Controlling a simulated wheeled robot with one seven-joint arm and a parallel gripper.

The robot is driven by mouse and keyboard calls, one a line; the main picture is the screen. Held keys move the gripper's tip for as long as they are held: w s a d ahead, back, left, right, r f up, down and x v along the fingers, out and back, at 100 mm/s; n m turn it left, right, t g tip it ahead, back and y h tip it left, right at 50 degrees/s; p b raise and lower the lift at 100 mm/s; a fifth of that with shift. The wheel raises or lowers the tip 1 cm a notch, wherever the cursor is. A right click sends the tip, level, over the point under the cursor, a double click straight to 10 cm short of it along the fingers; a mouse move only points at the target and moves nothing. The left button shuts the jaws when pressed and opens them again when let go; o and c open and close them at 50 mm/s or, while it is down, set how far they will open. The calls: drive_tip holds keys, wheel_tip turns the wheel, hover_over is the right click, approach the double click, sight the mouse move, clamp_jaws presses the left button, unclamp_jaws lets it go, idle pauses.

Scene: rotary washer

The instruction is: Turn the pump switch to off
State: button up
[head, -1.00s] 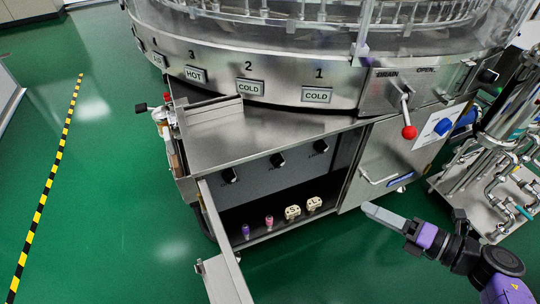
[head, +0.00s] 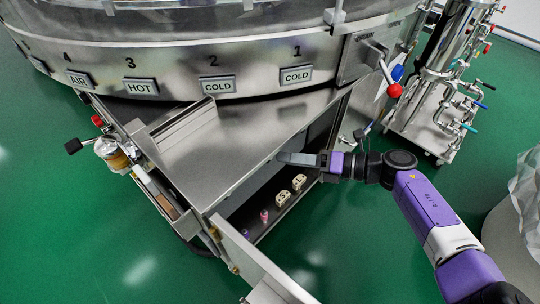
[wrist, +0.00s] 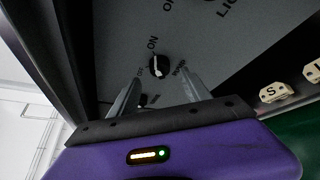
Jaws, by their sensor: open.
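A black rotary knob with a white pointer mark, seemingly the pump switch (wrist: 159,66), sits on a grey panel in the wrist view. "ON" is printed above it. Smaller lettering to its left and right is hard to read, and I cannot tell its setting for certain. My gripper (wrist: 163,82) is open, its two fingers pointing at the panel on either side of the knob's lower part, with no clear contact. In the head view my gripper (head: 290,158) is at the cabinet opening, and the knobs are hidden under the cabinet top.
The open cabinet door (head: 262,262) stands out in front. Cream blocks (head: 280,198) and a pink piece (head: 264,215) sit on the cabinet floor. A red-balled drain lever (head: 394,90) is above right. A second knob (wrist: 211,1) shows at the wrist view's top edge, near "LIGHT" lettering.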

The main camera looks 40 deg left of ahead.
drive_tip(key=b+x, duration=0.1)
drive_tip(key=x, duration=0.3)
drive_tip(key=shift+s+a, duration=0.1)
drive_tip(key=shift+a, duration=0.25)
clamp_jaws()
